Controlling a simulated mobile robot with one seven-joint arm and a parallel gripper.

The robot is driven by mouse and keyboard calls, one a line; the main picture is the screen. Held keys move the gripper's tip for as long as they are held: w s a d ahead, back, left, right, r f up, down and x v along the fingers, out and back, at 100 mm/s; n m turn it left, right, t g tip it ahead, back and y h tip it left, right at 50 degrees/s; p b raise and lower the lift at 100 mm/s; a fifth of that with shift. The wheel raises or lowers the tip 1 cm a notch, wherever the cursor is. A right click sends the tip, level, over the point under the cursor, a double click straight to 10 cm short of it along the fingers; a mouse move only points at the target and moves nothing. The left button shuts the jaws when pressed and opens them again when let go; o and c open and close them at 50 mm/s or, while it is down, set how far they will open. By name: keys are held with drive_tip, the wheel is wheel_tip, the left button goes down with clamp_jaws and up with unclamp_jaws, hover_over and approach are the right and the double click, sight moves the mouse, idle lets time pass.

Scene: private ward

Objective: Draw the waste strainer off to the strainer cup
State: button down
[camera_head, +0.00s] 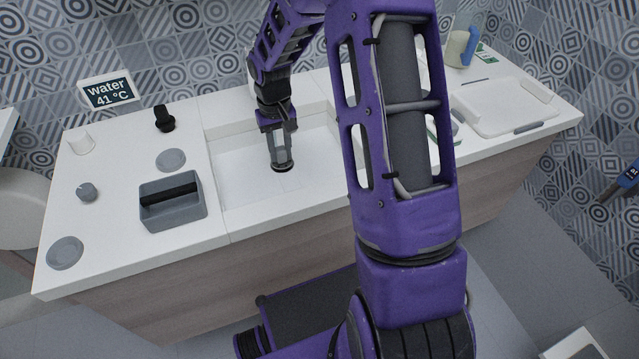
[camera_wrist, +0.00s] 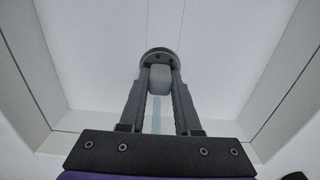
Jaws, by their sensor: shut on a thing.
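My gripper (camera_head: 281,158) reaches down into the white basin (camera_head: 240,178) and is shut on the waste strainer (camera_head: 283,168), a small round piece with a dark rim, low over the basin floor. In the wrist view my gripper (camera_wrist: 159,88) has its fingers on both sides of the strainer's pale middle (camera_wrist: 160,78), with the dark rim showing beyond the fingertips. I cannot tell whether the strainer touches the floor. A small white cup (camera_head: 81,141) stands at the counter's back left; I cannot tell for sure that it is the strainer cup.
On the left counter (camera_head: 110,225) are a grey box with a dark bar (camera_head: 172,213), two flat grey discs (camera_head: 65,253) (camera_head: 171,160), a grey knob (camera_head: 87,191) and a black fitting (camera_head: 164,118). A white tray (camera_head: 500,108) lies at right. Basin walls surround my gripper.

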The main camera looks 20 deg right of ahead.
drive_tip(key=shift+r+p, duration=2.2)
drive_tip(key=shift+r, duration=1)
